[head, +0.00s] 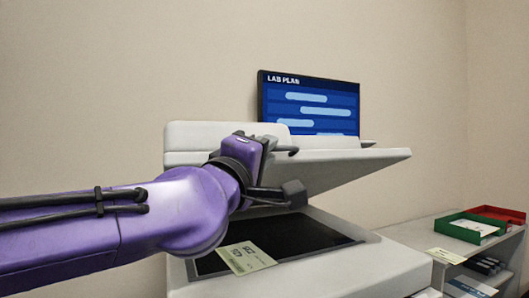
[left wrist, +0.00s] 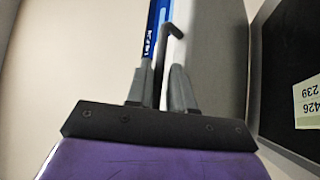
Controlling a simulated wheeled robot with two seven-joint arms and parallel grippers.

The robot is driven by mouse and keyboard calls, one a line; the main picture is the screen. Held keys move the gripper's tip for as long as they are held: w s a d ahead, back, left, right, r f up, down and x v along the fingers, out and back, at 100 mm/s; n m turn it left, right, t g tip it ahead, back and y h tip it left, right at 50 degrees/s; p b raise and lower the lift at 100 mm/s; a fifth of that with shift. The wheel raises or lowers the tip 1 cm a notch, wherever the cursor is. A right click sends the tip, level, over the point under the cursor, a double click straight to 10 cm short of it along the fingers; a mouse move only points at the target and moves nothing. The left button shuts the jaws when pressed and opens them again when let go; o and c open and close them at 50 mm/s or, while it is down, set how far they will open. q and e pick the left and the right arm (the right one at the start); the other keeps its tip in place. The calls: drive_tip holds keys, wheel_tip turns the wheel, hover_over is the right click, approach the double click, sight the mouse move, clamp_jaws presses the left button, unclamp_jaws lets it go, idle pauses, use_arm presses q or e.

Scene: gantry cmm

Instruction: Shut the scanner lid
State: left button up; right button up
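The scanner (head: 395,270) is pale grey, with a dark glass bed and a pale card (head: 246,258) with printed numbers on it. Its lid (head: 350,170) stands partly raised, tilted above the bed with a wedge of open space beneath. My left gripper (head: 280,148) is at the lid's upper edge. In the left wrist view its two grey fingers (left wrist: 160,88) stand close together on either side of a dark hooked handle (left wrist: 170,42), apparently closed on it; the contact itself is partly hidden. In the head view my purple wrist covers part of the lid. My right gripper is not in view.
A blue "LAB PLAN" screen (head: 310,105) stands behind the lid. To the right, a low shelf unit (head: 408,233) carries a green tray (head: 466,236) with papers and a red tray (head: 497,211). My left forearm crosses the scanner's left side.

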use_arm(q)
drive_tip(key=b+v, duration=0.1)
drive_tip(key=v, duration=0.9)
drive_tip(key=shift+s+a, duration=0.2)
drive_tip(key=shift+s, duration=0.05)
